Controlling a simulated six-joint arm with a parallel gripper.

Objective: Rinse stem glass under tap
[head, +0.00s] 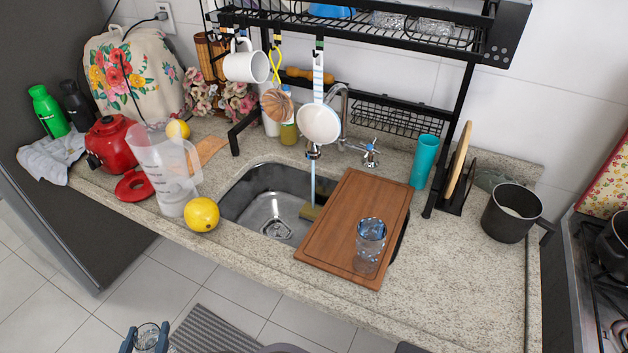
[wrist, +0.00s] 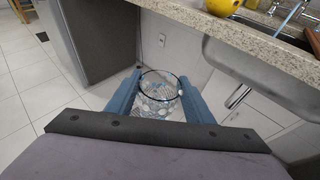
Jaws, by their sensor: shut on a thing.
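My gripper (head: 147,340) is at the bottom left of the head view, in front of the counter and over the floor. Its blue fingers are shut on a clear glass (head: 150,334), taken as the stem glass. In the wrist view the glass (wrist: 160,92) sits between both fingers with its round rim facing the camera; its stem cannot be made out. The tap (head: 340,101) stands behind the sink (head: 275,208), partly hidden by a hanging white pan. A pale blue stream (head: 313,183) falls below its spout into the basin.
A wooden board (head: 335,225) covers the sink's right part, with a clear tumbler (head: 370,240) on it. A clear pitcher (head: 170,170) and a lemon (head: 202,214) stand left of the sink. The black rack (head: 455,140) spans above, with hanging utensils and a white mug (head: 245,67).

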